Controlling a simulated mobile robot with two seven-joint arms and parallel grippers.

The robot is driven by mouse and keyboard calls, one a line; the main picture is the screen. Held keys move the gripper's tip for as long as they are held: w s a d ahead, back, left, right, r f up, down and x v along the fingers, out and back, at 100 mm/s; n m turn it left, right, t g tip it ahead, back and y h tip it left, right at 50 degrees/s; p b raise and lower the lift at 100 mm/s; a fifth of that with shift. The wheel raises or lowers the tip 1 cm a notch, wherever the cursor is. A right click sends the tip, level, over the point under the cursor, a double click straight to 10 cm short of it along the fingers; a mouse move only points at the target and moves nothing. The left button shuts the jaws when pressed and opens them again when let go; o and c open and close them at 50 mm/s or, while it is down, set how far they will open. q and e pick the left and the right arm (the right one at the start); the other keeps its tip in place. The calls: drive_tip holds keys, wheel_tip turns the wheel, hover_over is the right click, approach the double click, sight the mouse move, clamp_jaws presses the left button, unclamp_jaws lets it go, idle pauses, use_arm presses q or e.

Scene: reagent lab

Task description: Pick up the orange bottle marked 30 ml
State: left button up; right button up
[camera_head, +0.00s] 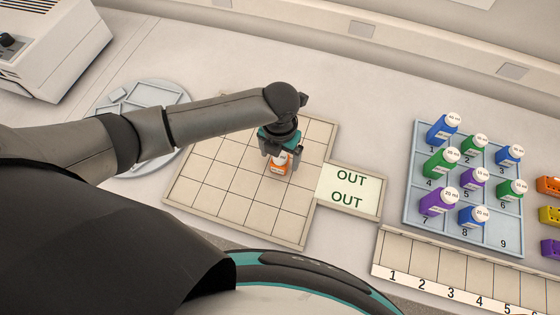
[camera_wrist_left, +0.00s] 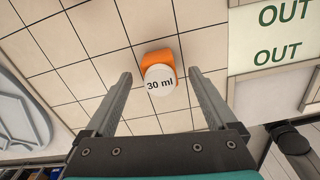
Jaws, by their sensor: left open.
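The orange bottle (camera_head: 279,167) with a white cap stands on the tiled grid board (camera_head: 215,189), partly hidden by my left gripper in the head view. In the left wrist view the bottle (camera_wrist_left: 159,75) shows its white cap marked 30 ml. My left gripper (camera_head: 277,155) is directly above the bottle and open. In the left wrist view its two fingers (camera_wrist_left: 160,88) point toward the bottle, one on each side, with clear gaps to it. My right gripper is not in view.
A light sign plate (camera_head: 349,190) marked OUT adjoins the board on the right. A numbered blue tray (camera_head: 408,199) holds several blue, green and purple bottles. A round grey dish (camera_head: 150,98) lies behind my left arm. The rest of the board is clear.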

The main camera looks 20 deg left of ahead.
use_arm(q)
drive_tip(key=shift+f, duration=0.25)
drive_tip(key=shift+c, duration=0.4)
clamp_jaws()
